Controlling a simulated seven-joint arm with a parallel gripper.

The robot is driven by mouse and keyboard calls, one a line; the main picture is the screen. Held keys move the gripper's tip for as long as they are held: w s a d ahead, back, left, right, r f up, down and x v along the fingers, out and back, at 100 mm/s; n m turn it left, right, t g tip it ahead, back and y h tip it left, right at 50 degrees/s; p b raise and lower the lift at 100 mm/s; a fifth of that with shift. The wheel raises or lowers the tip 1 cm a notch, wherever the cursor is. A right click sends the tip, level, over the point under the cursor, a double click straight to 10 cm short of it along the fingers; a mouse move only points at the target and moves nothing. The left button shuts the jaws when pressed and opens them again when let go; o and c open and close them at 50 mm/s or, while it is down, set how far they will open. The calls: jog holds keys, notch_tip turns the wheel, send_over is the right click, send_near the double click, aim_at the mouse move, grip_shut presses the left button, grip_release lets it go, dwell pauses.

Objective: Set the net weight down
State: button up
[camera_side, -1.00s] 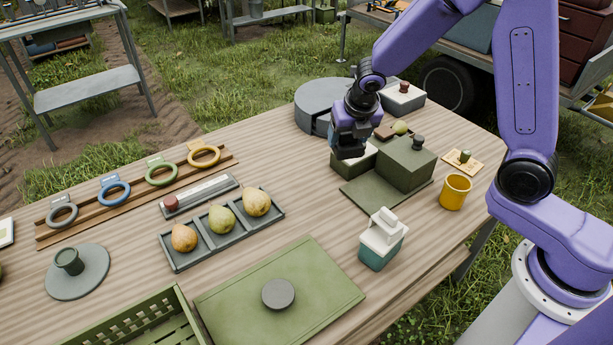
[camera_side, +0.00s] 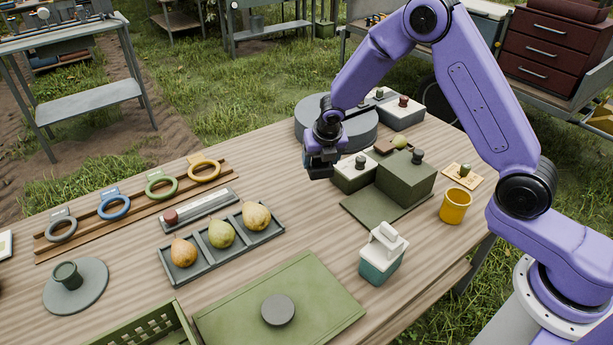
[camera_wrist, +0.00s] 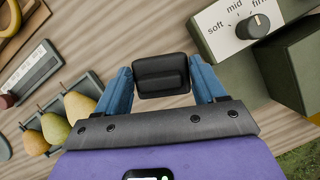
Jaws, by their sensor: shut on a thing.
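The net weight (camera_wrist: 161,66) is a dark, nearly black block with a raised bar. In the wrist view it sits between the two blue fingers of my gripper (camera_wrist: 163,84), which is shut on it. In the side view my gripper (camera_side: 321,158) is to the left of the dial box and beyond the pear tray, with the dark block at its end. I cannot tell whether the weight's underside touches the table.
A box with a soft-mid-firm dial (camera_wrist: 240,35) stands close on the right. A tray with three pears (camera_side: 187,271) lies to the left, near a scale-like strip (camera_side: 205,201). A grey round base (camera_side: 358,133) is behind. Bare wood (camera_side: 300,205) lies in front.

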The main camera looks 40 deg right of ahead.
jog(key=w+f, duration=0.1)
jog(key=f, duration=0.1)
jog(key=w+f, duration=0.4)
jog(key=shift+w+a+f, duration=0.15)
jog(key=shift+w+a, duration=0.05)
jog(key=shift+a, duration=0.15)
jog(key=shift+f, duration=1.4)
jog(key=shift+f, duration=0.1)
jog(key=o, duration=1.3)
jog(key=shift+s+f, duration=0.1)
